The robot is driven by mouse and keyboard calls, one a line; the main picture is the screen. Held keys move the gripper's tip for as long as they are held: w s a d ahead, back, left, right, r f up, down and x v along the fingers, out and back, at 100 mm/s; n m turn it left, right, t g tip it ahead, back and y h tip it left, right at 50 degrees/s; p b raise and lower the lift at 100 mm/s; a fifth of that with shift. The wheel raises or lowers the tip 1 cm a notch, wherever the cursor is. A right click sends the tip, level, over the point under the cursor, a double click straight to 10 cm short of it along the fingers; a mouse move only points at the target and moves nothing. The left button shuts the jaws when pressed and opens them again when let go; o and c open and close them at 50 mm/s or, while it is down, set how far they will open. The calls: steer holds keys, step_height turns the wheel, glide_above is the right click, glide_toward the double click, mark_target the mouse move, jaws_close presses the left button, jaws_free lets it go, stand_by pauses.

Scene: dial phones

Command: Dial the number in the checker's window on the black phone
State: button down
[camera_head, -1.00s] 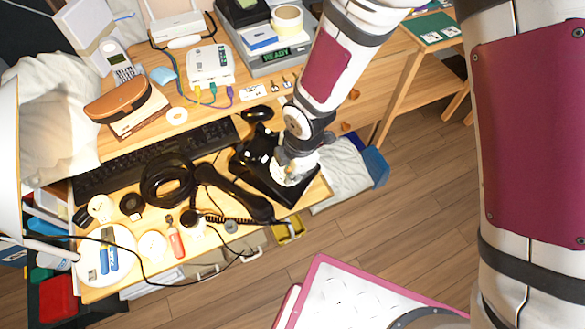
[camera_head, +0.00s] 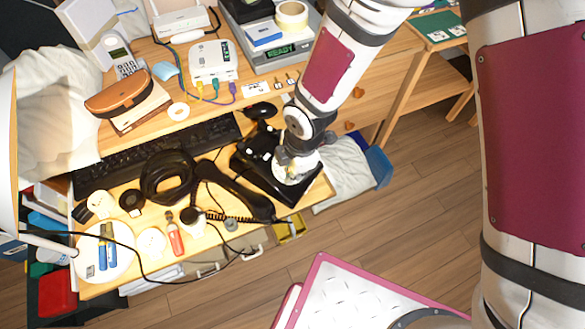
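The black phone (camera_head: 254,165) sits near the right end of the desk, its body partly hidden under my arm's end. Its black handset (camera_head: 236,190) lies off the body, to the left and front, with a coiled cord. My gripper (camera_head: 291,176) is over the right part of the phone, where the dial is hidden; its fingers are too small and covered to read. A grey box with a lit window (camera_head: 281,52) reading READY stands at the back of the desk. A white cordless phone (camera_head: 124,60) stands at the back left.
A black keyboard (camera_head: 150,154), headphones (camera_head: 168,177) and a black mouse (camera_head: 261,110) lie around the phone. A white router (camera_head: 211,61) with cables stands behind. Floor is open at right.

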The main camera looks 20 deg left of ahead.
steer(key=shift+a+f+b, duration=0.2)
steer(key=shift+f+b, duration=0.2)
steer(key=shift+b, duration=0.05)
steer(key=shift+a+r, duration=0.1)
steer(key=shift+a, duration=0.05)
stand_by(0.5)
steer(key=shift+s+a+r, duration=0.1)
steer(key=shift+a+r, duration=0.05)
steer(key=shift+a, duration=0.25)
steer(key=shift+a+r, duration=0.25)
steer(key=shift+a, duration=0.3)
steer(key=shift+w+a, duration=0.15)
steer(key=shift+w, duration=0.05)
